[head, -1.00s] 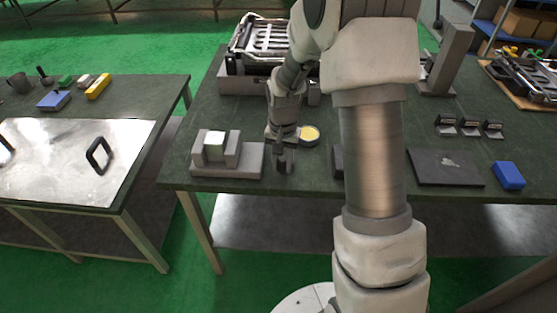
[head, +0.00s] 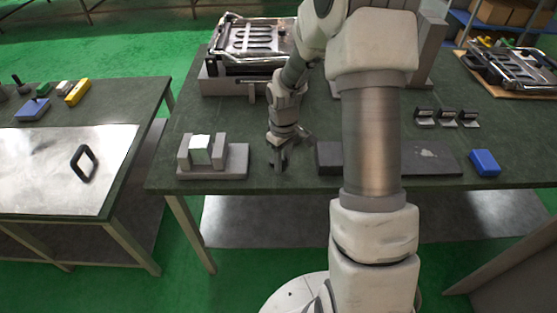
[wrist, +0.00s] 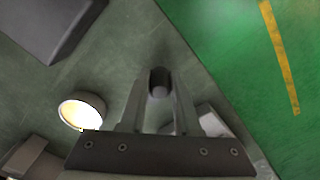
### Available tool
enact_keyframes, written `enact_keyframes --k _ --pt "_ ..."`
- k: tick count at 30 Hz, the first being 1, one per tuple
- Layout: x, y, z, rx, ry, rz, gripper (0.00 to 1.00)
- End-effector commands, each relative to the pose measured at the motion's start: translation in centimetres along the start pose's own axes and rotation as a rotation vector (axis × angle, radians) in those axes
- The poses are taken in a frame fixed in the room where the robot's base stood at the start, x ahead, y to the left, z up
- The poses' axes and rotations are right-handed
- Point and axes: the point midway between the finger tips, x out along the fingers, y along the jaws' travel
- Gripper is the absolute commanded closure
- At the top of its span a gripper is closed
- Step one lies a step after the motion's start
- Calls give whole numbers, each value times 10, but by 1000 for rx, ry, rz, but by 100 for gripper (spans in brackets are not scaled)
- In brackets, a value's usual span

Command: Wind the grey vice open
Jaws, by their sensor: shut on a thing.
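The grey vice (head: 240,161) stands near the table's front left corner, with a pale block (head: 201,150) standing between its two upright jaws. My gripper (head: 279,160) is low over the table, just right of the vice base. A light grey part, perhaps of the vice, shows beside the right finger.
A dark flat plate (head: 430,160) and a blue block (head: 485,162) lie to the right. A metal-framed device (head: 250,45) stands behind. The table's front edge is close.

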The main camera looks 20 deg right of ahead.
Motion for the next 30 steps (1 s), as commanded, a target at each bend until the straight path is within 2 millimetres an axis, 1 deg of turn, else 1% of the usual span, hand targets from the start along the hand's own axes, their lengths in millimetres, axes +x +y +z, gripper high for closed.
enact_keyframes --k 1,12,21,30 --pt "-2 3 0 -41 1 0 100" --pt "-3 19 0 -394 0 -1 100" --pt "-3 32 -5 -676 1 -1 100" --pt "-2 40 -11 -908 2 1 100"
